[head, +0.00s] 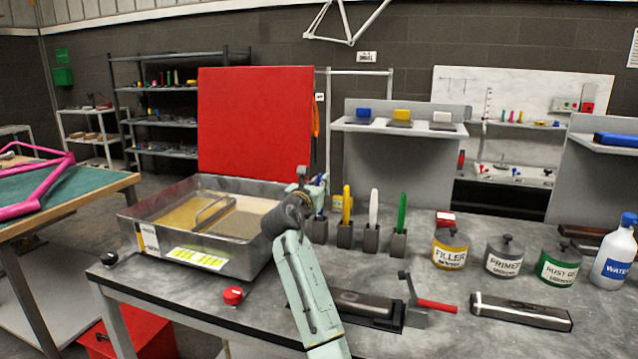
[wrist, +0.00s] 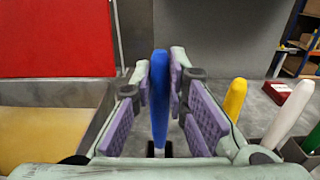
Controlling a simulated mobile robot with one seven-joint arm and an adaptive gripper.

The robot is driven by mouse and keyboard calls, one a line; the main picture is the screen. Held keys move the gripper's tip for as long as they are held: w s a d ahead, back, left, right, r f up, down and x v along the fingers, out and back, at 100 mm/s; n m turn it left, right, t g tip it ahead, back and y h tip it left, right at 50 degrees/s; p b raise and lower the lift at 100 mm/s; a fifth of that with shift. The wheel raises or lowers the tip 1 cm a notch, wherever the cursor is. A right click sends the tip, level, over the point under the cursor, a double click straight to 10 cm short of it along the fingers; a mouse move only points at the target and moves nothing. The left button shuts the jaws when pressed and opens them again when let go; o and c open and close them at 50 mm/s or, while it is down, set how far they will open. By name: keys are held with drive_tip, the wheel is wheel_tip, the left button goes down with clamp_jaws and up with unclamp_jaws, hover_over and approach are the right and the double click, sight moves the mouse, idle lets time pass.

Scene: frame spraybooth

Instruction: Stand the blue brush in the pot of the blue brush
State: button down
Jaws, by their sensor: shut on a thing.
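The blue brush (wrist: 159,95) stands upright between the purple pads of my gripper (wrist: 159,92), which is shut on it. In the head view my gripper (head: 308,188) is above the left end of the row of pots, and only a little blue (head: 318,179) shows there. The leftmost dark pot (head: 320,230), which has no other brush in it, is partly behind my arm. In the wrist view dark pot edges show low behind the brush. The brush's lower end is hidden, so I cannot tell whether it is inside the pot.
Yellow (head: 347,205), white (head: 373,207) and green (head: 401,212) brushes stand in pots just to the right. A metal tray (head: 150,238) is close on the left. Filler (head: 450,250), primer and other tins stand further right.

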drive_tip(key=shift+f, duration=0.25)
drive_tip(key=c, duration=1.5)
unclamp_jaws()
